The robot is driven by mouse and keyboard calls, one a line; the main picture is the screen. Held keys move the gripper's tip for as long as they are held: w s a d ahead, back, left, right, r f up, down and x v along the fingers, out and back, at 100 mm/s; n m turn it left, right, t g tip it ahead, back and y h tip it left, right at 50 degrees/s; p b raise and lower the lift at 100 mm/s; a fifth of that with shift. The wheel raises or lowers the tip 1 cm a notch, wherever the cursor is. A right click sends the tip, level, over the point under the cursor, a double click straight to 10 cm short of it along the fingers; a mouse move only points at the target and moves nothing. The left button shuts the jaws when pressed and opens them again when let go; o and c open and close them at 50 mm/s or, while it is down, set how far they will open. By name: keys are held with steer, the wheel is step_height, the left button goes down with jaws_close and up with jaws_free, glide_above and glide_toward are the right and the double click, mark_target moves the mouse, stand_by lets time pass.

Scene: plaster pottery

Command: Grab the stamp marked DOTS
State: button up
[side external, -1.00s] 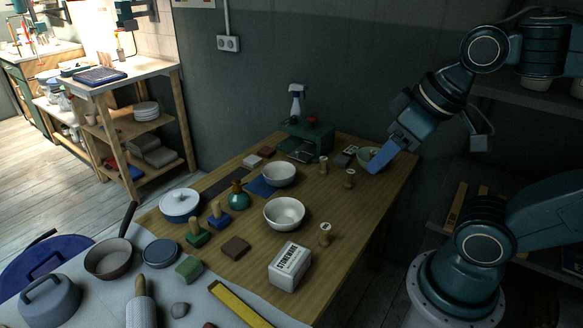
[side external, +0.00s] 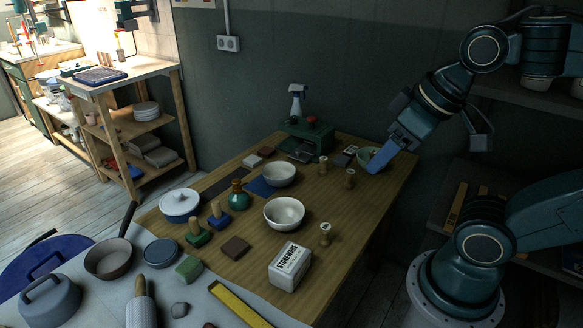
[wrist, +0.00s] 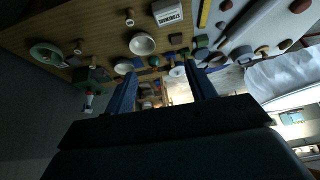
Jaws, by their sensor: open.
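Several small wooden-handled stamps stand on the wooden table. In the side view, one (side external: 325,234) is near the front right edge, and two more are at the back, one (side external: 349,178) by the right edge and one (side external: 323,165) further left. A green-based stamp (side external: 197,233) and a blue-based stamp (side external: 218,216) stand at the left. I cannot read DOTS on any of them. My gripper (side external: 378,164) is over the table's back right corner, in front of a green bowl (side external: 364,156). In the wrist view my gripper (wrist: 163,92) is open with nothing between its fingers.
Two white bowls (side external: 284,213) (side external: 279,174), a green bottle (side external: 238,196), a lidded pot (side external: 180,204) and a white STONEWARE block (side external: 290,268) stand on the table. A spray bottle (side external: 297,102) is at the back wall. Bare wood lies along the right side.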

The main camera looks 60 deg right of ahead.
steer(key=shift+w, duration=0.1)
steer(key=w+d+r+m, duration=0.1)
steer(key=w+d, duration=0.2)
steer(key=w, duration=0.3)
steer(key=w+d+r+m, duration=0.1)
steer(key=w+d, duration=0.2)
steer(key=w, duration=0.3)
steer(key=m+g+h, duration=0.2)
steer(key=m+g, duration=0.1)
steer(key=m, duration=0.2)
glide_above(324, 159)
steer(key=s+a, duration=0.1)
steer(key=s, duration=0.2)
step_height(324, 159, down, 26)
steer(key=shift+a+x, duration=0.15)
steer(key=shift+x, duration=2)
steer(key=shift+a+x, duration=0.2)
steer(key=shift+x, duration=1.95)
steer(key=shift+w, duration=0.15)
steer(key=shift+x, duration=2.6)
steer(key=shift+a, duration=0.1)
